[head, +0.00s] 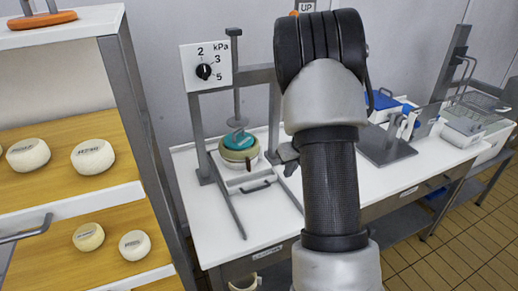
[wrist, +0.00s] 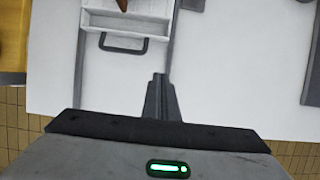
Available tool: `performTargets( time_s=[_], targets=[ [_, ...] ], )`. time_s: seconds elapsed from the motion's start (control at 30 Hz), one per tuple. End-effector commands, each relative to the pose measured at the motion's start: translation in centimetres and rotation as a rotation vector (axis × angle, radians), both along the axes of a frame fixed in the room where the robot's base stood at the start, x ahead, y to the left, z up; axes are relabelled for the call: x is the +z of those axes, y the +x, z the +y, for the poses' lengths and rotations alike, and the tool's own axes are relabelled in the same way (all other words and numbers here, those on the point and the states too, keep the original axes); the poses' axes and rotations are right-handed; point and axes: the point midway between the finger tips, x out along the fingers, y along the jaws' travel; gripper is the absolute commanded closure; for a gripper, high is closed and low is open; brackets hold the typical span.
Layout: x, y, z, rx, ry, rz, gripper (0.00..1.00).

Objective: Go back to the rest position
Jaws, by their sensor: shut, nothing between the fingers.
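My gripper (wrist: 160,85) shows at the bottom middle of the wrist view, with its narrow fingers together and nothing between them. It is over the white worktop, near the table's front edge. In the head view my arm stands upright in the middle and covers part of the table. Part of my gripper (head: 288,153) shows at the arm's left side, close to the press.
A press with a pressure dial (head: 204,72) stands on the white table (head: 215,235). A round cheese with a teal top (head: 238,141) sits under its plunger. A drawer handle (wrist: 120,47) lies ahead of my gripper. A cheese shelf (head: 60,210) stands at left.

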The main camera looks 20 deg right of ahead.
Motion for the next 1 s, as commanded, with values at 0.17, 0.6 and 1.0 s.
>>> performTargets(
  time_s=[0.17, 0.6, 1.0],
  targets=[
    [0.9, 0.0, 0.5, 0.034, -0.007, -0.006, 1.0],
    [19.6, -9.8, 15.7, 1.344, -0.462, -0.168, 1.0],
    [26.2, -25.4, 21.8, 2.585, -1.162, -0.11, 1.0]
  ],
)
